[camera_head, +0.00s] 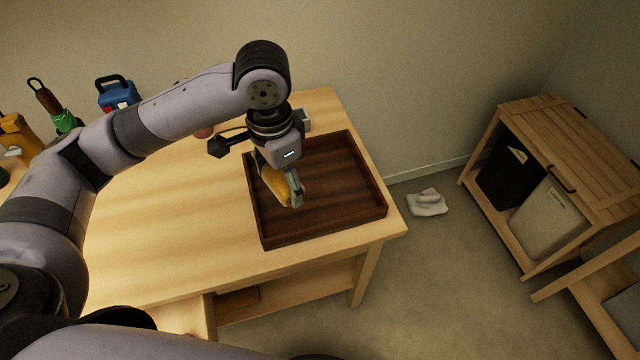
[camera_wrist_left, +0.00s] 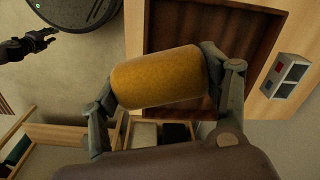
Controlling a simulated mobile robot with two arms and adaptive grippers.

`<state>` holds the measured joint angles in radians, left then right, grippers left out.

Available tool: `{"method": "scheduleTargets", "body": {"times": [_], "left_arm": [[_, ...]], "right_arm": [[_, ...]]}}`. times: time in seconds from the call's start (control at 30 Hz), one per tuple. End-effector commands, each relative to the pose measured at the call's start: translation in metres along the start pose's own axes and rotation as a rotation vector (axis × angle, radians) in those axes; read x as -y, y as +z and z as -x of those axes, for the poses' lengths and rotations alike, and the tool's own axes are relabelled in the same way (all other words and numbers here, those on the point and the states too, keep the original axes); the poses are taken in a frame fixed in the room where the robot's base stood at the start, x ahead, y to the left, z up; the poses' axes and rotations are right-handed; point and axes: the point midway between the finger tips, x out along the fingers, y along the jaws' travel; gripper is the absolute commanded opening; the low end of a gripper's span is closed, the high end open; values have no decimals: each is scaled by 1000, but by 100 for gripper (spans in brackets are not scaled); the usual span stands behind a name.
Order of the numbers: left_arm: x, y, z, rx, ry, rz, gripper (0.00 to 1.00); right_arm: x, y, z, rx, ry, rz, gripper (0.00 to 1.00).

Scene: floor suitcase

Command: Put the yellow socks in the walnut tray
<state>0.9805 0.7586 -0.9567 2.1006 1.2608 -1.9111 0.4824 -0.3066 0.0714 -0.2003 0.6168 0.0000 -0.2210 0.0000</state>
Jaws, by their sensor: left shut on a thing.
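The yellow socks (camera_wrist_left: 160,77) form a rolled bundle, held between the two fingers of my left gripper (camera_wrist_left: 168,90). In the head view the socks (camera_head: 272,184) show partly behind the fingers of my left gripper (camera_head: 284,190). The gripper points down over the left part of the walnut tray (camera_head: 335,200). The dark tray lies on the light wooden table and looks empty where I can see it. I cannot tell whether the socks touch the tray floor. What looks like my right gripper (camera_wrist_left: 35,45) shows at the upper left of the wrist view, too small to judge.
The table (camera_head: 180,220) has bare room left of the tray. A blue item (camera_head: 118,95) and other coloured things stand at its back left. White cloth (camera_head: 427,202) lies on the floor to the right, near a wooden hamper stand (camera_head: 560,150) with a black and a pale bin.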

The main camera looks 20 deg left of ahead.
Motion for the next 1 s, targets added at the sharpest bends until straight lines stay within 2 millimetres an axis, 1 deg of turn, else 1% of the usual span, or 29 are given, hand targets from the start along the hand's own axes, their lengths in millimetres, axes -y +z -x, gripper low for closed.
{"method": "scheduleTargets", "body": {"times": [0.03, 0.33, 0.6, 0.7, 0.83, 1.0], "left_arm": [[3, -7, 5, -2, 0, -101, 43], [17, -45, 18, -5, -4, -784, 43], [27, -73, 26, 1, 8, -1389, 43], [29, -81, 28, 2, 14, -1577, 43], [31, -88, 30, 3, 23, -1755, 43], [32, -91, 27, 3, 31, -1866, 43]], "right_arm": [[0, -2, 5, -2, 1, 0, 30], [-7, -13, 18, -17, 8, 3, 30], [-10, -13, 29, -16, 12, 4, 30], [-10, -12, 32, -14, 12, 4, 30], [-10, -10, 34, -11, 11, 4, 30], [-10, -8, 36, -8, 11, 4, 30]]}}
